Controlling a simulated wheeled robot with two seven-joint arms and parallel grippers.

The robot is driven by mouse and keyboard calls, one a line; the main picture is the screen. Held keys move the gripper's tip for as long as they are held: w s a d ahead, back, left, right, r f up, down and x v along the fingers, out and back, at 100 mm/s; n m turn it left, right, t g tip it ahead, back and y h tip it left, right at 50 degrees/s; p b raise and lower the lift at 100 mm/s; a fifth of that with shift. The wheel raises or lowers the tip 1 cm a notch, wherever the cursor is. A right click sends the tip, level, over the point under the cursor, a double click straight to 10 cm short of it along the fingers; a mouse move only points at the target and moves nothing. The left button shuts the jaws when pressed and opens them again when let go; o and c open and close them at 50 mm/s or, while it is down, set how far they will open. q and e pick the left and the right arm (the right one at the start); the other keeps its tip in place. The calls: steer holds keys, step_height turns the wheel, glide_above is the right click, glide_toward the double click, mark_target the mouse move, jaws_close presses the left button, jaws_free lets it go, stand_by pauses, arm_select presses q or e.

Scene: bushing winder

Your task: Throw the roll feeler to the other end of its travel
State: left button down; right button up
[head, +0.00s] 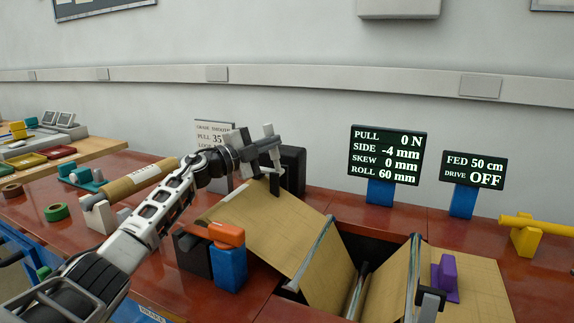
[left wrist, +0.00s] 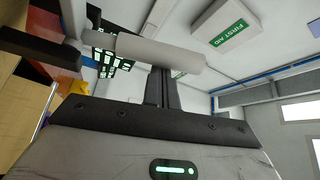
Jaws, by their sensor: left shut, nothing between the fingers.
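My left gripper (head: 262,150) reaches in from the left over the brown sheet (head: 265,222). Its fingers are shut and also show in the left wrist view (left wrist: 161,88). A pale grey round bar (head: 268,131), likely part of the roll feeler, is at the fingertips. In the left wrist view this bar (left wrist: 175,54) lies across just beyond the shut fingers, not between them. Whether they touch I cannot tell. A black block (head: 293,168) stands just behind. The readout board (head: 387,155) reads ROLL 60 mm, SIDE -4 mm, PULL 0 N.
An orange piece (head: 227,235) sits on a blue block (head: 229,268) in front of the sheet. A purple block (head: 446,275) is at the right. A second board (head: 473,170) reads DRIVE OFF. A brown roll (head: 138,179) lies left of my arm.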

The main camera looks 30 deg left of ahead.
arm_select(q)
steer(key=d+r+p, duration=0.2)
steer(key=d+p, duration=0.2)
steer(key=b+v, duration=0.2)
steer(key=v, duration=0.8)
steer(key=shift+s+a+f, duration=0.25)
steer(key=shift+f, duration=0.15)
arm_select(e)
steer(key=shift+s+r+n, duration=0.1)
steer(key=shift+r+n, duration=0.15)
steer(key=shift+n, duration=0.05)
